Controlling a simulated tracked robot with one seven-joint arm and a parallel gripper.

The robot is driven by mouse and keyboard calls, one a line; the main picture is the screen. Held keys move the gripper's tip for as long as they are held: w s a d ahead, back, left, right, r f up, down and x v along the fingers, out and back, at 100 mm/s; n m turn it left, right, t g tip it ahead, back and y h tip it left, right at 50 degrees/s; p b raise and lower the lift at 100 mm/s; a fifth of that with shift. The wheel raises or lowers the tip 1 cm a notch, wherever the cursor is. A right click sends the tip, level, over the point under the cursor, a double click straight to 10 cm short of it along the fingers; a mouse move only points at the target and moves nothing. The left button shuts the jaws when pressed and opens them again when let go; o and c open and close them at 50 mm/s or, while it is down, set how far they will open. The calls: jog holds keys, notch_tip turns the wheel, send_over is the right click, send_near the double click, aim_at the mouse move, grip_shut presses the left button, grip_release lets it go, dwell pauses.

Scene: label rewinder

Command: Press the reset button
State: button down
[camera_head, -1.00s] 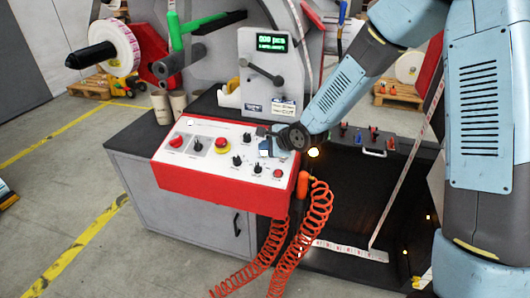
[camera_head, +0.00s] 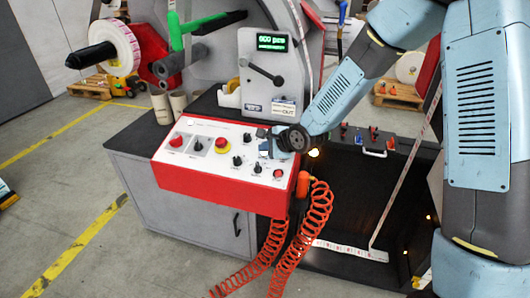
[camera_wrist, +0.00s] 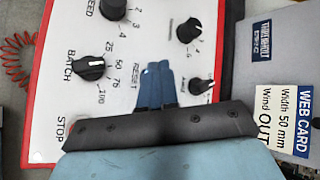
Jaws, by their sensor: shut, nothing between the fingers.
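The control panel (camera_head: 215,181) is a red box with a white top carrying knobs and buttons. In the wrist view its white face (camera_wrist: 60,105) shows the printed label RESET (camera_wrist: 132,74). My gripper (camera_wrist: 157,68) has its two blue fingers shut together, right beside that label and over the panel. The reset button itself is not visible; the fingers cover the spot beside its label. In the head view my gripper (camera_head: 262,146) is low over the right half of the panel. I cannot tell whether the fingertips touch it.
Black knobs stand close around the fingers, including the batch knob (camera_wrist: 91,68) and a small knob (camera_wrist: 202,87). A red emergency button (camera_head: 222,145) is further left. A lit display (camera_head: 272,42) stands behind. Orange coiled cable (camera_head: 318,207) hangs at the panel's right end.

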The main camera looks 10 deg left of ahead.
aim_at(264, 161)
jog(key=shift+f, duration=0.15)
dwell(0.5)
jog(key=shift+s+r, duration=0.15)
jog(key=shift+r, duration=0.65)
jog(key=shift+r, duration=0.1)
jog(key=shift+s+r, duration=0.25)
jog(key=shift+r, duration=0.5)
jog(key=shift+s+r, duration=0.2)
jog(key=shift+r, duration=0.6)
jog(key=shift+s+r, duration=0.25)
jog(key=shift+r, duration=0.5)
